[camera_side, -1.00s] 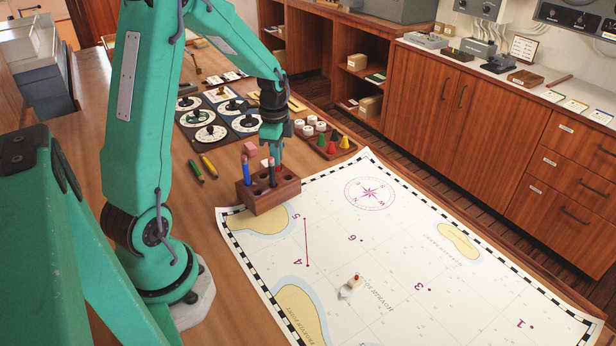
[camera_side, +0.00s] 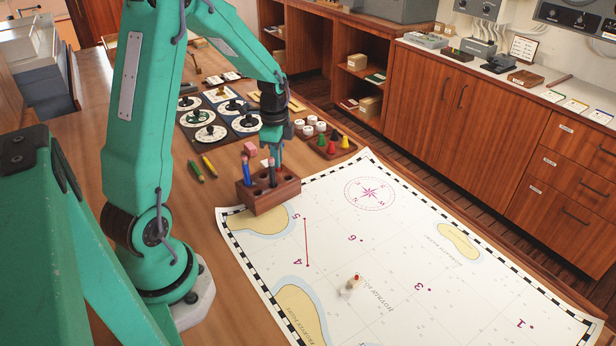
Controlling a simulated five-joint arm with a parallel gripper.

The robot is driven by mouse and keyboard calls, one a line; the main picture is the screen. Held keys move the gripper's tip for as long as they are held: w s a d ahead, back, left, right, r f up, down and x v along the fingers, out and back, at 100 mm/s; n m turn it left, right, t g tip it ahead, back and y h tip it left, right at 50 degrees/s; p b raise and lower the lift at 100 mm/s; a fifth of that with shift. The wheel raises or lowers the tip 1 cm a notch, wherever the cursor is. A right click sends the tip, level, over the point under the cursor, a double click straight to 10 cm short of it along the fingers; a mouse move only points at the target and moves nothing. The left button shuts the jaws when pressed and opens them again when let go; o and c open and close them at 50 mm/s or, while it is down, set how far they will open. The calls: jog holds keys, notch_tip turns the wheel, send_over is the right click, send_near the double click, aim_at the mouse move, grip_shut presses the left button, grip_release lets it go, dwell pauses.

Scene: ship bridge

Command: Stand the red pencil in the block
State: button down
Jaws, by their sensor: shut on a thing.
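The wooden block (camera_side: 268,199) with round holes stands at the chart's upper left edge. A blue pencil (camera_side: 246,171) stands upright in its left end. The red pencil (camera_side: 271,174) is upright at a hole in the middle of the block. My gripper (camera_side: 272,158) is directly above the block, shut on the red pencil's upper part. The pencil's lower end is hidden by the block, and how deep it sits cannot be told.
A green pencil (camera_side: 196,171) and a yellow pencil (camera_side: 209,166) lie left of the block. A tray of coloured cones (camera_side: 333,142) stands right of my gripper. The chart (camera_side: 400,240) fills the front.

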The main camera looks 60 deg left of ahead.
jog(key=shift+f, duration=0.3)
dwell(0.5)
jog(key=c, duration=1.3)
grip_release()
jog(key=shift+c, duration=0.2)
jog(key=shift+r, duration=3.95)
